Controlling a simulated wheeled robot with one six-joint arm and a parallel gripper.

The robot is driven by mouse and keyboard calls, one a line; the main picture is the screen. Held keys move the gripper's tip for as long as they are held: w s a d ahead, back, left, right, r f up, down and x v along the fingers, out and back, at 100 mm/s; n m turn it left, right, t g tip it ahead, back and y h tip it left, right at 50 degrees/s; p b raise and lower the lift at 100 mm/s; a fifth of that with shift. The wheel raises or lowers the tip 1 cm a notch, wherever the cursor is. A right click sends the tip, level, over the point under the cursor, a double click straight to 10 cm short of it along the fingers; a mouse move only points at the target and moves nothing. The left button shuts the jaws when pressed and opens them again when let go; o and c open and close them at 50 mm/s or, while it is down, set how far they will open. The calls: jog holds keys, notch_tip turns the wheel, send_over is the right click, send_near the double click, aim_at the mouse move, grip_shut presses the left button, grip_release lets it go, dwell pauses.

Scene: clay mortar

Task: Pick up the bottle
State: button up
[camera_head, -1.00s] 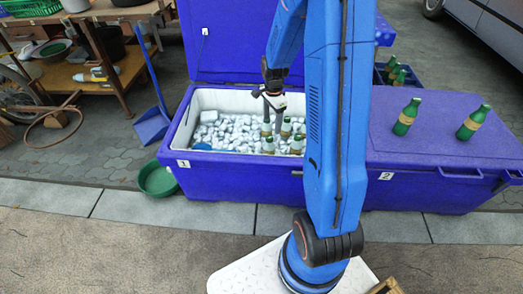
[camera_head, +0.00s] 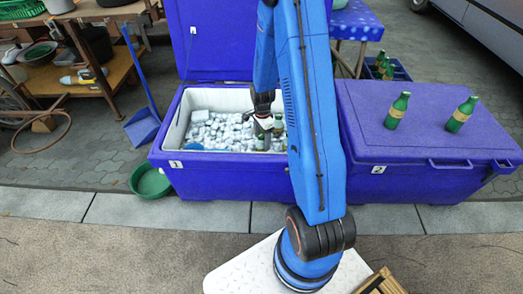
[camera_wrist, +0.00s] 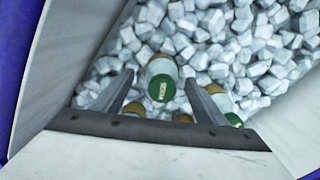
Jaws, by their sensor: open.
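Several green-capped bottles stand in the ice of the open blue cooler (camera_head: 230,165) marked 1. One bottle (camera_wrist: 161,80) with a green cap and gold band lies between the fingers in the wrist view, cap toward the camera. My gripper (camera_wrist: 160,84) is open, with a finger on each side of this bottle. I cannot tell whether either finger touches it. In the head view my gripper (camera_head: 263,132) points down into the cooler near a bottle (camera_head: 278,125), and my arm hides part of the cooler's right side. Other bottles show beside and below the fingers in the wrist view.
White ice (camera_head: 212,128) fills the cooler, whose light wall (camera_wrist: 75,50) is close on the wrist view's left. Two green bottles stand on the closed cooler lid (camera_head: 425,130) at right. A green basin (camera_head: 150,182) sits at the front left, with a blue dustpan (camera_head: 142,128) behind it.

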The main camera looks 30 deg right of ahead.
aim_at(262, 146)
jog(key=shift+w+f, duration=0.15)
jog(key=shift+f, duration=2.75)
jog(key=shift+r, duration=0.1)
jog(key=c, duration=1.5)
